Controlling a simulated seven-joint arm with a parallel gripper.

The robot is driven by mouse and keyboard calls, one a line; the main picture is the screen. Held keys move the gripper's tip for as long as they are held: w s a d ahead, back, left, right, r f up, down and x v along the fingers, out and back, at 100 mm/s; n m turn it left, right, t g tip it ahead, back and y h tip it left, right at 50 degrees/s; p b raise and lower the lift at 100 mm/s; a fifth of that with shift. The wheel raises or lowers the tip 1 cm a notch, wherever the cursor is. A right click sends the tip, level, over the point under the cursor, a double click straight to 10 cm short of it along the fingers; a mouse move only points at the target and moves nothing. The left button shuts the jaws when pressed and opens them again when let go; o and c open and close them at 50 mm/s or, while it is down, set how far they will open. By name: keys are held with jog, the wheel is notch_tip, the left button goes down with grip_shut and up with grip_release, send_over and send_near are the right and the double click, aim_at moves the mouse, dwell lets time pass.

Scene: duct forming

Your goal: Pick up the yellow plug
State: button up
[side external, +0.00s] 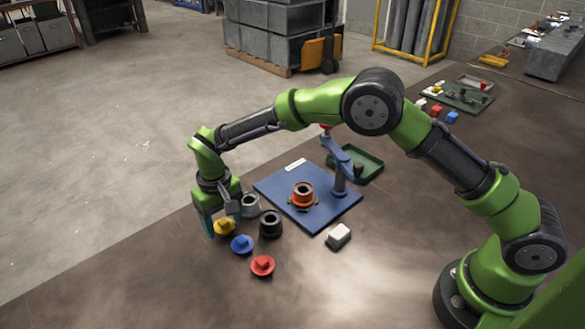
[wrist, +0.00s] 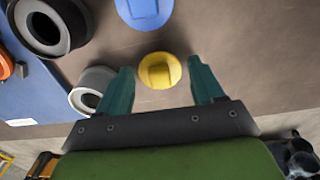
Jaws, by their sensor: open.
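The yellow plug (side external: 225,227) is a round disc with a raised block on top. It lies on the brown table near the table's left edge. In the wrist view the yellow plug (wrist: 158,71) sits just ahead of the gap between my two fingers. My gripper (side external: 209,222) points down beside it in the side view. In the wrist view my gripper (wrist: 162,82) is open and empty, with a teal finger on each side of the plug's line. I cannot tell the exact height of the fingertips above the table.
A blue plug (side external: 241,244) and a red plug (side external: 262,265) lie nearby. A grey ring (side external: 250,206) and a black ring (side external: 271,224) stand close by. A blue board (side external: 328,213) holds an orange ring (side external: 302,194). A white block (side external: 338,236) sits beside the board.

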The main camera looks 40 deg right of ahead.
jog(key=shift+f, duration=0.3)
jog(key=c, duration=0.9)
jog(key=shift+o, duration=0.2)
